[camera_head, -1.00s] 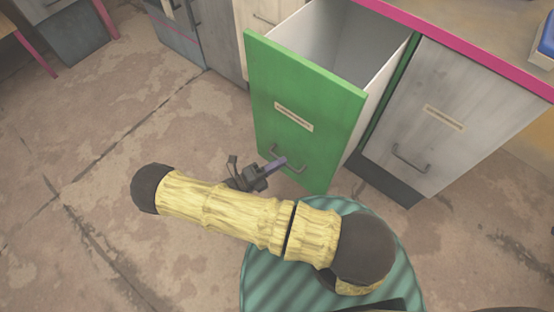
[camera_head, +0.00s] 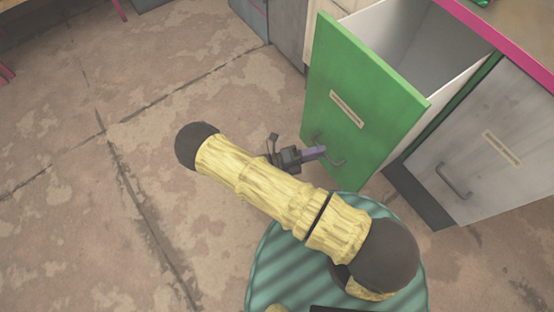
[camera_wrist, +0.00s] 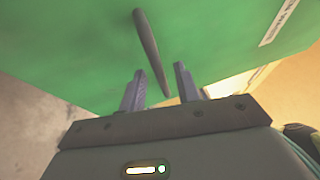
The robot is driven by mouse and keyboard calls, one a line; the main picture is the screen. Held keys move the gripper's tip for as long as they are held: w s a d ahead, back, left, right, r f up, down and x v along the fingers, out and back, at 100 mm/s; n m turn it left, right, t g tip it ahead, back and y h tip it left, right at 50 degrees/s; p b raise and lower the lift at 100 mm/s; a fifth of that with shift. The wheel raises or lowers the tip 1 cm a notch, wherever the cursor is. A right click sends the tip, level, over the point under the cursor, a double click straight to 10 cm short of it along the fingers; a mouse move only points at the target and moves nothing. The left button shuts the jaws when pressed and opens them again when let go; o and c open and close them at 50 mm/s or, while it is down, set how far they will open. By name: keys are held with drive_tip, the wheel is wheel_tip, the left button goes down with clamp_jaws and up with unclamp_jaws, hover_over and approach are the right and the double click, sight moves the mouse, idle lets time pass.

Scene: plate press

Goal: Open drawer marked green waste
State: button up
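The drawer with the green front (camera_head: 365,105) stands well pulled out of the cabinet, with its pale inside showing from above. My gripper (camera_head: 318,152) is at this handle. In the wrist view my two fingers (camera_wrist: 158,86) are apart, with the lower part of the handle between them and gaps at its sides. I see no firm contact.
A grey closed drawer (camera_head: 490,165) with its own handle is right of the green one. A pink-edged countertop (camera_head: 520,35) lies above. Grey and pale cabinet fronts (camera_head: 285,35) stand behind. The stained floor (camera_head: 110,210) at left is clear.

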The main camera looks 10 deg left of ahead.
drive_tip(key=p+v, duration=0.1)
drive_tip(key=v, duration=1.6)
